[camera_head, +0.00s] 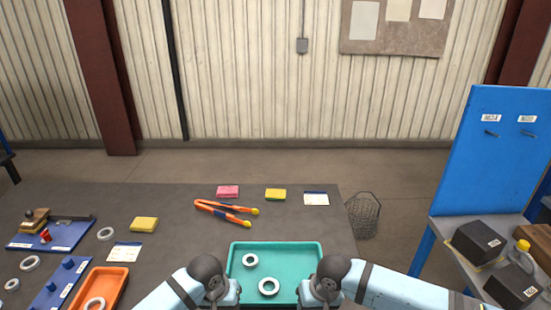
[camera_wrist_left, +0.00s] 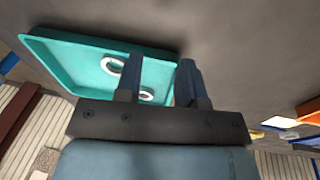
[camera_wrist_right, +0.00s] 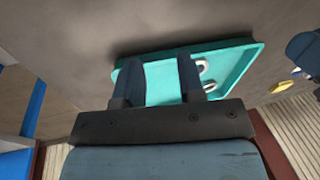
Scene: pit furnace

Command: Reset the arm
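My left arm comes in from the left and my right arm from the right in the head view, with their dark wrist joints on either side of the teal tray (camera_head: 289,246). The fingers are hidden there. In the left wrist view my left gripper (camera_wrist_left: 160,70) has its fingers apart, with nothing between them. In the right wrist view my right gripper (camera_wrist_right: 159,67) also has its fingers apart and empty. The tray shows beyond the fingers in both wrist views. Two pale rings (camera_head: 250,260) (camera_head: 269,287) lie in the tray.
Orange-handled tongs (camera_head: 222,211), a pink block (camera_head: 228,191) and yellow blocks (camera_head: 275,194) (camera_head: 144,224) lie behind the tray. An orange tray (camera_head: 117,285) and blue fixtures (camera_head: 57,234) are at left. A wire basket (camera_head: 363,214) and blue rack (camera_head: 495,150) stand at right.

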